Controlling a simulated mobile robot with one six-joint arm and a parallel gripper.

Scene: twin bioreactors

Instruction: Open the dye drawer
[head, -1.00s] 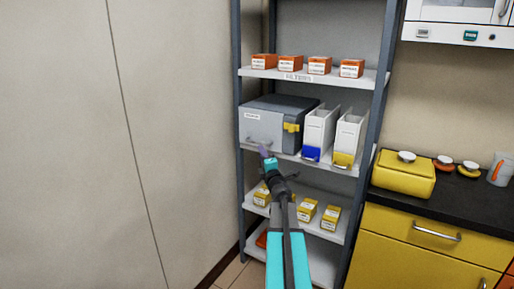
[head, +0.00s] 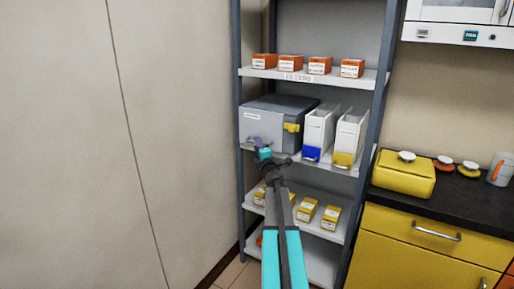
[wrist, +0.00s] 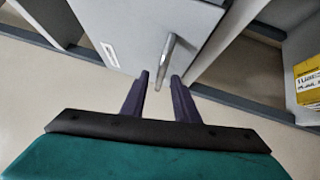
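The dye drawer appears to be the grey box (head: 270,125) on the middle shelf, with a white label and a yellow latch (head: 291,127) at its right front. In the wrist view its pale front (wrist: 140,30) fills the top, with a metal bar handle (wrist: 165,58) standing out from it. My gripper (head: 256,145) is at the lower front of the box in the head view. In the wrist view its two purple fingers (wrist: 160,88) are apart, with the handle's near end just ahead of and between their tips. I cannot tell whether they touch it.
Orange boxes (head: 320,65) sit on the shelf above and yellow boxes (head: 307,210) below. A wall (head: 120,140) is close on the left; a yellow cabinet (head: 430,240) stands right.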

